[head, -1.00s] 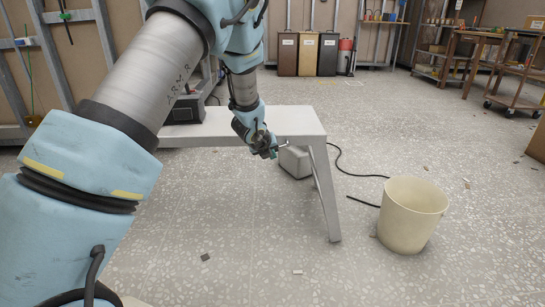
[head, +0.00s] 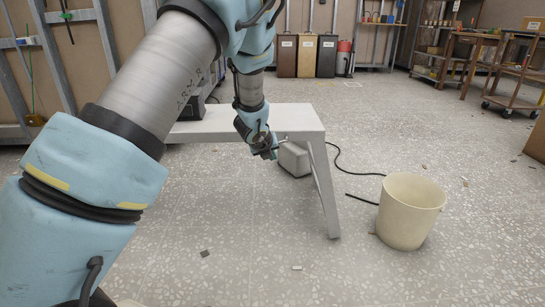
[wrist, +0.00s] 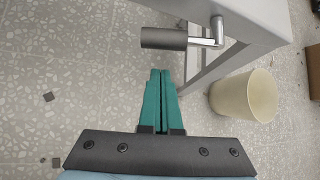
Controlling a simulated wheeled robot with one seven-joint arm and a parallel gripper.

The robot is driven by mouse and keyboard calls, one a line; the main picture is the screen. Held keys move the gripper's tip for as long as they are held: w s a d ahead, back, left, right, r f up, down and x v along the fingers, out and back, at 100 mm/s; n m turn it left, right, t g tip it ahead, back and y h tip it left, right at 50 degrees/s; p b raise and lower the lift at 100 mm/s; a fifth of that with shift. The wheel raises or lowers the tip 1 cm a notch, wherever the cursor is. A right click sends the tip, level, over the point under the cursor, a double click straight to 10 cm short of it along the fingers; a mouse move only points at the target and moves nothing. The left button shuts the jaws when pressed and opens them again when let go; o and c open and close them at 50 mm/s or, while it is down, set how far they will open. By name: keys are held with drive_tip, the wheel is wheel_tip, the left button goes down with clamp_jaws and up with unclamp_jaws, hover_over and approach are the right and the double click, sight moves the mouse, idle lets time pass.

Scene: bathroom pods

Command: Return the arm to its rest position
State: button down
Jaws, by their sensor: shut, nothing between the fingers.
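My gripper (head: 268,153) hangs at the end of my blue and grey arm, in front of the grey bench in the head view. In the wrist view its two green fingers (wrist: 160,100) lie side by side, shut, with nothing held between them. A dark cylindrical handle on a metal bracket (wrist: 165,38) shows just beyond the fingertips, at the bench's edge. The fingers appear apart from it, though the exact gap is hard to judge. My upper arm hides part of the bench and the wall behind.
The grey bench (head: 300,117) stands close to my gripper, its slanted leg (head: 325,190) to the right. A cream bucket (head: 410,212) stands on the floor further right. A black cable (head: 350,165) runs over the floor. Small debris lies about. The floor in front is mostly clear.

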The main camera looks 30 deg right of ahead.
drive_tip(key=s+p+v, duration=0.1)
drive_tip(key=v, duration=0.5)
drive_tip(key=a+r+n+y, duration=0.2)
drive_tip(key=a+n, duration=0.8)
drive_tip(key=a, duration=0.3)
drive_tip(key=a+r+n+y, duration=0.2)
drive_tip(key=a+n+y, duration=0.1)
drive_tip(key=a+n, duration=0.8)
drive_tip(key=s+a+r+n+g, duration=0.3)
drive_tip(key=s+a+n+g, duration=0.1)
drive_tip(key=s+a+n, duration=1.2)
wheel_tip(320, 180, up, 38)
drive_tip(key=w+n+p, duration=0.1)
drive_tip(key=p, duration=3.7)
drive_tip(key=shift+w+d+f+y+p, duration=0.2)
drive_tip(key=shift+w+y+p, duration=0.1)
drive_tip(key=shift+y+p, duration=0.1)
